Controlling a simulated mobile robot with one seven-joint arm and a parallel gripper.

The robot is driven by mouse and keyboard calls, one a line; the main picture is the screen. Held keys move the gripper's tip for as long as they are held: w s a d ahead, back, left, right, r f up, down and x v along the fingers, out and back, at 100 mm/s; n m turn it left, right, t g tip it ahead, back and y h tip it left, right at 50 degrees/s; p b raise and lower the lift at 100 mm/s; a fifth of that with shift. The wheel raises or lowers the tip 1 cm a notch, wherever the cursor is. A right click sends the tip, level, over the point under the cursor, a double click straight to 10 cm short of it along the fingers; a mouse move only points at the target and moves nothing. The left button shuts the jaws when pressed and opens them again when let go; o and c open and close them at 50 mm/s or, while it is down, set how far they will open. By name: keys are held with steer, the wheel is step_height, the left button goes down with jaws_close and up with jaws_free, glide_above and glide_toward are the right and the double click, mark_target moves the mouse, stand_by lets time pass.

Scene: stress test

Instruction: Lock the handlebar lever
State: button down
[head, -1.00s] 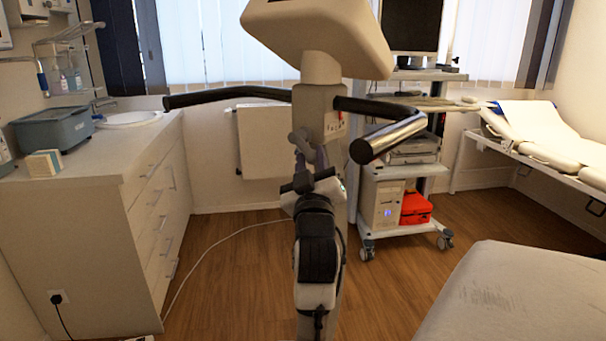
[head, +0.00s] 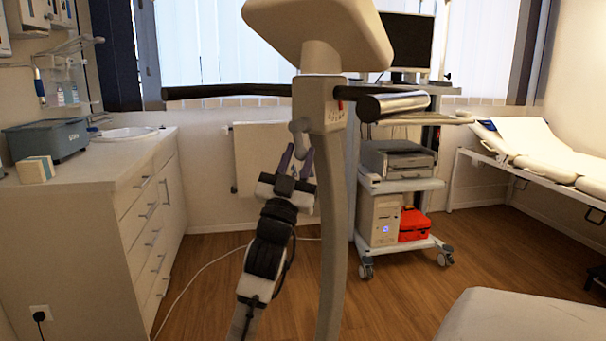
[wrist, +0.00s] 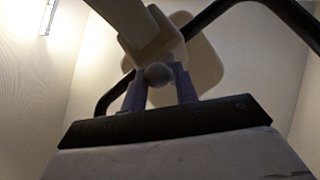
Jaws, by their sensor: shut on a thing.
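The handlebar lever (head: 299,128) is a small grey lever on the side of the upright column (head: 332,190), just below the handlebar. Its rounded knob shows in the wrist view (wrist: 158,74). My gripper (head: 298,156) reaches up from below, with its two purplish fingers on either side of the knob. In the wrist view my gripper (wrist: 159,84) is shut on the lever's knob. The black handlebar (head: 230,90) runs out to both sides of the column, with a shiny grip (head: 394,105) at right. A beige console (head: 318,35) tops the column.
A white drawer counter (head: 110,200) with a blue-grey box (head: 47,138) stands at left. An equipment cart (head: 400,184) with a red case stands behind at right. A bed (head: 540,165) is at far right, and a pale padded surface (head: 510,315) lies at lower right.

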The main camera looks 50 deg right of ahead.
steer(key=shift+w+d+f+m+g+h+b, duration=0.1)
steer(key=shift+w+m+g+h+b, duration=0.25)
steer(key=shift+m+g, duration=0.9)
steer(key=shift+a+r+m+g+h+b, duration=0.1)
steer(key=shift+m+g+b, duration=0.3)
steer(key=shift+m+g, duration=0.85)
steer(key=shift+w+d+f+m+g+h+b, duration=0.1)
steer(key=shift+w+m+g+h+b, duration=0.25)
steer(key=shift+m+g, duration=0.9)
steer(key=shift+s+m+g, duration=0.15)
steer(key=shift+m+g, duration=0.3)
steer(key=shift+m, duration=0.1)
steer(key=c, duration=1.2)
jaws_free()
steer(key=shift+o, duration=0.2)
steer(key=shift+t, duration=0.3)
step_height(320, 180, up, 20)
steer(key=p, duration=0.2)
steer(key=shift+p, duration=0.3)
